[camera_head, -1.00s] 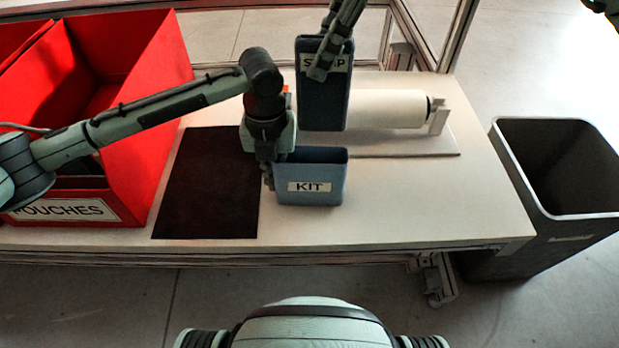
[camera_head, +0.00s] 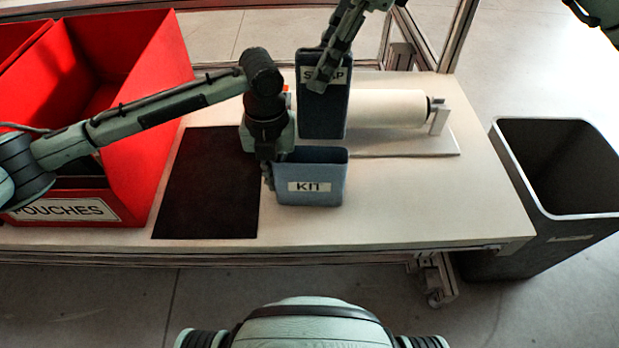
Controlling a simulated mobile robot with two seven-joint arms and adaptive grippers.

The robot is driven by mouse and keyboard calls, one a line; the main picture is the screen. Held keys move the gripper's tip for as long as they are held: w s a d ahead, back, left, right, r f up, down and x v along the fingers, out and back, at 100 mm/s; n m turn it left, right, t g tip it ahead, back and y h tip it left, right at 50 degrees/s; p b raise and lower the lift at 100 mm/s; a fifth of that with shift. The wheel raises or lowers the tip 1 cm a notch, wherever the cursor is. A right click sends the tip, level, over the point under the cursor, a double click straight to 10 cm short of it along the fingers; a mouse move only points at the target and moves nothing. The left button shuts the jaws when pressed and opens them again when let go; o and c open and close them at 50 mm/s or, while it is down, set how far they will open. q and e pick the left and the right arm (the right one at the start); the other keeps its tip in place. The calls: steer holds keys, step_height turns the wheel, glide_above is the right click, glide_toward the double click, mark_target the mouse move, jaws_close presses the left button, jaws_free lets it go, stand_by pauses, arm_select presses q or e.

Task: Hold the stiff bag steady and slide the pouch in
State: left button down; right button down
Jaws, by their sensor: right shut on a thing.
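The stiff bag (camera_head: 332,187), blue-grey and labelled KIT, stands upright on the table with its open mouth facing up. My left gripper (camera_head: 268,178) points down at the bag's left edge; its fingers are partly hidden, so I cannot tell whether they are closed on the wall. My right gripper (camera_head: 320,77) comes from above and is shut on the dark blue pouch (camera_head: 322,118), whose label it partly covers. The pouch hangs upright, its lower edge just above the bag's mouth in the picture and apparently behind its back rim.
A red bin (camera_head: 150,130) labelled POUCHES stands at the left. A dark mat (camera_head: 205,190) lies left of the bag. A white roll (camera_head: 385,108) on a holder is behind right. A grey waste bin (camera_head: 520,230) stands beyond the table's right end. The table (camera_head: 420,200) is clear right of the bag.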

step_height(320, 180, down, 15)
steer(key=shift+r, duration=0.15)
steer(key=c, duration=1.2)
jaws_free()
stand_by(1.7)
steer(key=v, duration=1.2)
arm_select(q)
steer(key=c, duration=2.3)
jaws_free()
steer(key=o, duration=0.7)
steer(key=shift+c, duration=0.2)
